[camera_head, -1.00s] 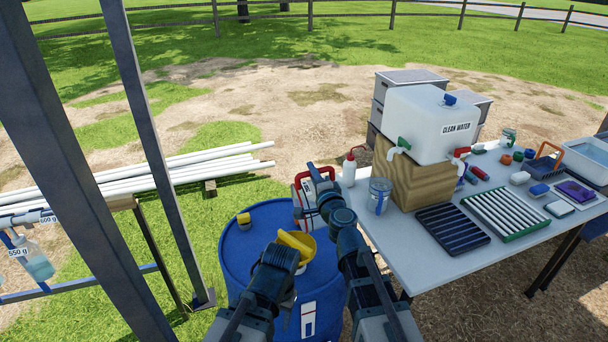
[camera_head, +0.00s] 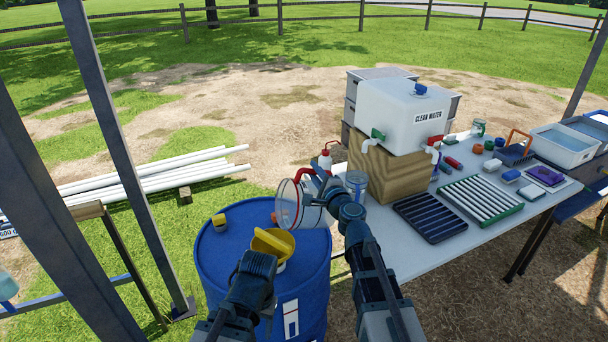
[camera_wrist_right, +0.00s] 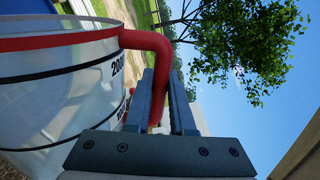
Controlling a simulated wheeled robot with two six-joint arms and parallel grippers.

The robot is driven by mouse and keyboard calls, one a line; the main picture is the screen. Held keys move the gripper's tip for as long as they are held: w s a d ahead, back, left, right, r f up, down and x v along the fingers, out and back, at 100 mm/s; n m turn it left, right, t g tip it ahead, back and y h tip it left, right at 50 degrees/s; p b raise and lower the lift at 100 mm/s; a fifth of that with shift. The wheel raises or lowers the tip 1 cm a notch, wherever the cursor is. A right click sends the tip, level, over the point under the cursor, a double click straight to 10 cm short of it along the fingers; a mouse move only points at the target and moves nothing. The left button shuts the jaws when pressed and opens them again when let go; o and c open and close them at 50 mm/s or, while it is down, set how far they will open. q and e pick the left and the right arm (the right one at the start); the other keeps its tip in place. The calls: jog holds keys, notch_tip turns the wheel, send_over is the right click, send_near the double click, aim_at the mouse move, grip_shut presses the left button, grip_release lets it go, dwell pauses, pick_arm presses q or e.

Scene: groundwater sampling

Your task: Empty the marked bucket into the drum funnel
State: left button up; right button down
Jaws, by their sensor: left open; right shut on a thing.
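The marked bucket (camera_head: 289,205) is clear, with a red rim, black graduation lines and a red handle. My right gripper (camera_head: 318,181) is shut on the red handle, which also shows between its fingers in the right wrist view (camera_wrist_right: 157,90). The bucket is tipped on its side, mouth to the left, above the blue drum (camera_head: 312,268). I cannot tell whether liquid is in it. The yellow funnel (camera_head: 273,242) sits on the drum top, below and left of the bucket. My left gripper (camera_head: 261,258) is open close in front of the funnel, partly hiding it.
A small yellow-capped item (camera_head: 219,222) sits on the drum's left side. A metal post stands at left.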

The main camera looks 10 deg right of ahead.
jog(key=d+f+m+b, duration=0.1)
jog(key=d, duration=0.1)
jog(key=w+d+f+m+b, duration=0.1)
jog(key=d+f+m+b, duration=0.2)
jog(key=d+f+m, duration=0.1)
jog(key=shift+w+f+b, duration=0.1)
jog(key=shift+w+b, duration=0.25)
jog(key=f+m+b, duration=0.1)
jog(key=m, duration=0.2)
jog(key=d+m+b, duration=0.1)
jog(key=m, duration=0.2)
jog(key=f+m, duration=0.1)
jog(key=m, duration=0.2)
jog(key=shift+w+d+f+b, duration=0.15)
jog(key=shift+d+f+b, duration=0.05)
jog(key=shift+f+b, duration=0.2)
